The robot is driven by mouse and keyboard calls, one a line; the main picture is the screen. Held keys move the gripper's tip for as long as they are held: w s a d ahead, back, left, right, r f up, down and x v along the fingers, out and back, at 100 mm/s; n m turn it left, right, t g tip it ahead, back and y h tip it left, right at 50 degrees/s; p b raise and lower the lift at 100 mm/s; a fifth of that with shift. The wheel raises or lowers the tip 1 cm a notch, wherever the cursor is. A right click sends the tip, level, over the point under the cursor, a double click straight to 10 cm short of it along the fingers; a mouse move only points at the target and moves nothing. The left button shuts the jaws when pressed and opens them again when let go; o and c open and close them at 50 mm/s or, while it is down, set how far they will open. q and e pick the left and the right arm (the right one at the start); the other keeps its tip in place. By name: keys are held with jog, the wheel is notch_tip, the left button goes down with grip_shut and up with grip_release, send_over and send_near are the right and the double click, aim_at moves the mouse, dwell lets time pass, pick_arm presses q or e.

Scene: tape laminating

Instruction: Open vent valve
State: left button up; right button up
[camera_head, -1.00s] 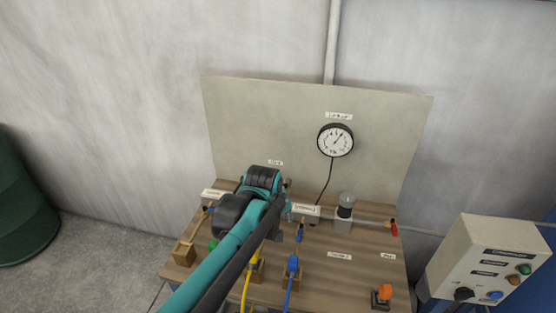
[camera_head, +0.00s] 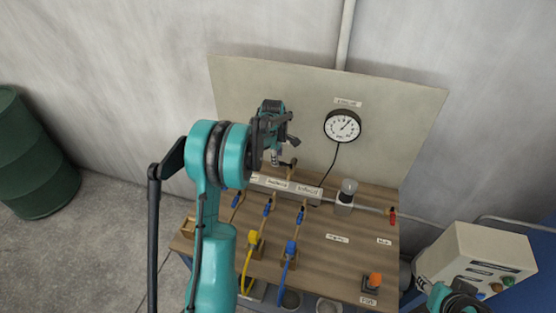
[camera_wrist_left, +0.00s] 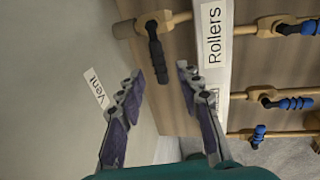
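The vent valve has a black handle (camera_wrist_left: 155,60) on a brass pipe, near the top middle of the left wrist view. In the head view its handle (camera_head: 289,162) shows at the back of the bench, by the panel. A white "Vent" label (camera_wrist_left: 95,88) is on the panel. My left gripper (camera_wrist_left: 160,72) is open and empty; its fingertips are on either side of the lower end of the handle in the picture, with no clear contact. In the head view the left gripper (camera_head: 277,155) is just left of the handle. My right gripper (camera_head: 456,301) shows only partly at the lower right.
A manifold with a "Rollers" label (camera_wrist_left: 213,35) and several blue-handled valves (camera_wrist_left: 297,103) is beside the vent valve. A gauge (camera_head: 342,126) hangs on the panel (camera_head: 400,110). A control box (camera_head: 480,250) stands right of the bench (camera_head: 335,265).

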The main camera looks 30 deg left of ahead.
pick_arm(q)
jog(key=shift+w+f, duration=0.25)
jog(key=shift+f, duration=0.95)
grip_shut()
